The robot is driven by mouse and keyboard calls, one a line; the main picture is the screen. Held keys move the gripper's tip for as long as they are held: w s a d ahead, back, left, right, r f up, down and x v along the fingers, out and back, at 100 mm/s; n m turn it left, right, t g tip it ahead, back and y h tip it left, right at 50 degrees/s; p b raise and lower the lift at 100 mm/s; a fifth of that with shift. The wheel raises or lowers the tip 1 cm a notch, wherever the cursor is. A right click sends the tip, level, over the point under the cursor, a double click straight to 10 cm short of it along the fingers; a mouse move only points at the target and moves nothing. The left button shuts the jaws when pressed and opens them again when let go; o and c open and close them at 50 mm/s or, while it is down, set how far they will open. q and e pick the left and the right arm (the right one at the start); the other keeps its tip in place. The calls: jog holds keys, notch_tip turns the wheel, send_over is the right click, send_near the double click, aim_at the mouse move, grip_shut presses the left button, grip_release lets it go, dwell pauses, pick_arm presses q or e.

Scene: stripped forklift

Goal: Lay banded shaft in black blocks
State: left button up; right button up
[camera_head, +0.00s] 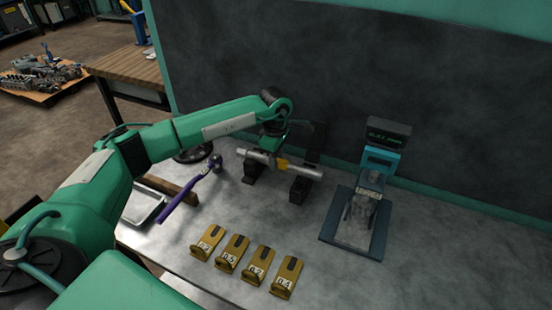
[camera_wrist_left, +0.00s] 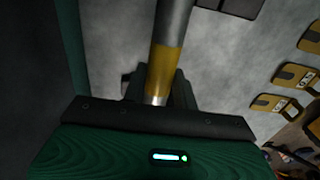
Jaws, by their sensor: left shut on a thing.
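The banded shaft (camera_head: 304,171) is a grey metal rod with a yellow band (camera_head: 282,164). It also shows in the wrist view (camera_wrist_left: 176,18), running up from the gripper, its band (camera_wrist_left: 163,68) just ahead. My left gripper (camera_head: 270,150) is shut on the shaft, left of the band; its fingertips are largely hidden. Two black blocks stand below the shaft: the left one (camera_head: 252,173) near its left end, the right one (camera_head: 299,190) near its right end. I cannot tell whether the shaft touches them. My right gripper is not in view.
A purple-handled tool (camera_head: 182,202) lies left of the blocks, near a metal tray (camera_head: 145,204). Several yellow brackets (camera_head: 232,252) line the front. A device with a dark display (camera_head: 388,132) and blue base (camera_head: 340,239) stands right. A dark panel (camera_head: 400,80) rises behind.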

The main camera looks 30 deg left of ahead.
pick_arm(q)
jog(key=shift+r, duration=0.15)
jog(key=o, duration=1.2)
jog(key=shift+c, duration=0.2)
jog(key=shift+f, duration=0.2)
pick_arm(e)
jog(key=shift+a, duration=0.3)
